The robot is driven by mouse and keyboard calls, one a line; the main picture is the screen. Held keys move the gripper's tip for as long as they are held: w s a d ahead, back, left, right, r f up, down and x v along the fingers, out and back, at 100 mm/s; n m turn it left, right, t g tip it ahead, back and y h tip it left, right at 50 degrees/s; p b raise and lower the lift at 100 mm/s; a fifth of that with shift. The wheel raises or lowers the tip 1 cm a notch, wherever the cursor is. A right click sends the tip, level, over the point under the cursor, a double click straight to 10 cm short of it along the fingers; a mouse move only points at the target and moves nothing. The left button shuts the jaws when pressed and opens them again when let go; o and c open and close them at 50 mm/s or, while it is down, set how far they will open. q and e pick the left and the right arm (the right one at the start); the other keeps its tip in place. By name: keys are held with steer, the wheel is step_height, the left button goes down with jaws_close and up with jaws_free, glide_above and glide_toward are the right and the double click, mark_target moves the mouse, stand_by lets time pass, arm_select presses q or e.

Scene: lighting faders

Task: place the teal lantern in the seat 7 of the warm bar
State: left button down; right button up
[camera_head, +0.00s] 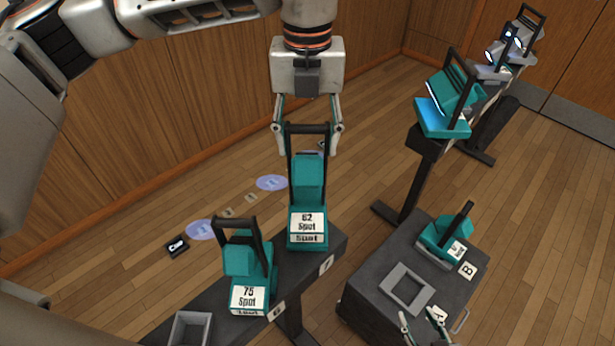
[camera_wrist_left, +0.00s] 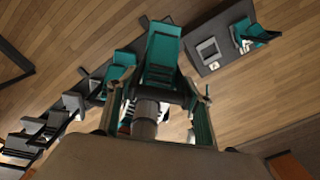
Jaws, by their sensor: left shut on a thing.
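A teal lantern labelled 62 Spot (camera_head: 308,190) stands upright at the seat marked 7 on the dark bar (camera_head: 332,252). Its base hides the seat, so I cannot tell if it is fully down. It also shows in the left wrist view (camera_wrist_left: 163,55). My left gripper (camera_head: 308,143) is above it, shut on its black handle. A second teal lantern labelled 75 Spot (camera_head: 247,265) stands at seat 6, to the left. My right gripper (camera_head: 423,322) is only partly in view at the lower right, its fingertips apart.
A dark case (camera_head: 370,297) at right holds a teal lantern (camera_head: 446,237) by label B and an empty grey seat (camera_head: 407,288). An empty grey seat (camera_head: 190,330) is on the bar's left. Another bar with lanterns (camera_head: 448,100) stands back right.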

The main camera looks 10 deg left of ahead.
arm_select(q)
step_height(320, 180, down, 6)
steer(key=shift+f+p, duration=0.1)
steer(key=shift+p, duration=0.2)
step_height(320, 180, down, 3)
steer(key=shift+r, duration=0.2)
steer(key=shift+f, duration=0.5)
arm_select(e)
steer(key=shift+d+r, duration=0.3)
steer(key=shift+d, duration=0.1)
arm_select(q)
steer(key=shift+f, duration=0.1)
steer(key=shift+f, duration=0.1)
steer(key=c, duration=0.9)
jaws_free()
arm_select(e)
steer(key=shift+a, duration=0.3)
